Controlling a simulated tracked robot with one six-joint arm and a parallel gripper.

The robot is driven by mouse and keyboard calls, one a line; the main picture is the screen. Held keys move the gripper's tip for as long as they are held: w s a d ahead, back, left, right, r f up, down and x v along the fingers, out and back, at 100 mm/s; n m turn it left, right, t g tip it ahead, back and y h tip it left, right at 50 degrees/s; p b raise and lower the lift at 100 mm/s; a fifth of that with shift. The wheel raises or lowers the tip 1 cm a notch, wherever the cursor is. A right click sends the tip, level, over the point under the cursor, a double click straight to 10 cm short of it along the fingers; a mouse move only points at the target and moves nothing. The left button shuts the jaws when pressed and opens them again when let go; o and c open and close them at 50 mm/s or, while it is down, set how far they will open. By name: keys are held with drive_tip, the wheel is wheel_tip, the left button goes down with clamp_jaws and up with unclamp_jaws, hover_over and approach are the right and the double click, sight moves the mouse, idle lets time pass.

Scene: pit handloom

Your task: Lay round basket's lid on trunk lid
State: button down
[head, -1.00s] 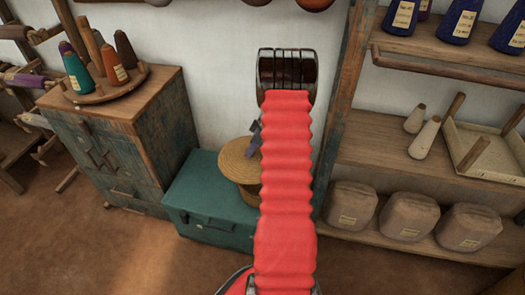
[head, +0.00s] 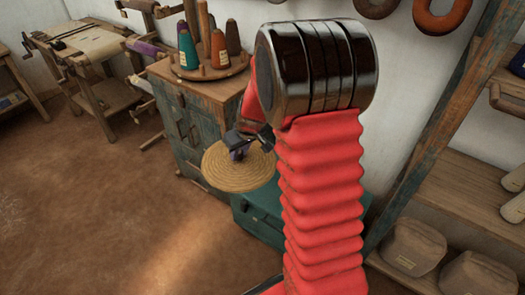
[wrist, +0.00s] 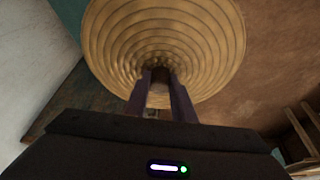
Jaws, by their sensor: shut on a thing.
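The round basket's lid (head: 238,172) is a flat, tan, coiled disc, and in the head view it hangs below my gripper (head: 243,148). My gripper is shut on the small knob at the lid's middle. In the wrist view the lid (wrist: 165,38) fills the top, with my two fingers (wrist: 160,85) at its centre. The lid and my red arm cover much of the trunk. The round basket's body is not visible now.
A worn blue-green cabinet (head: 190,125) stands behind the lid, with a round cone stand (head: 208,68) on top. Wooden shelves (head: 450,200) with wrapped bundles (head: 408,248) are at right. Brown floor (head: 100,200) lies open at left.

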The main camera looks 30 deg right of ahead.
drive_tip(key=shift+m, duration=0.4)
drive_tip(key=a+r, duration=0.1)
drive_tip(key=a, duration=0.3)
drive_tip(key=a+r, duration=0.1)
drive_tip(key=a, duration=0.3)
drive_tip(key=s+a+r, duration=0.1)
drive_tip(key=a, duration=0.3)
drive_tip(key=shift+r, duration=0.35)
drive_tip(key=shift+s+a+r, duration=0.15)
drive_tip(key=shift+a, duration=0.35)
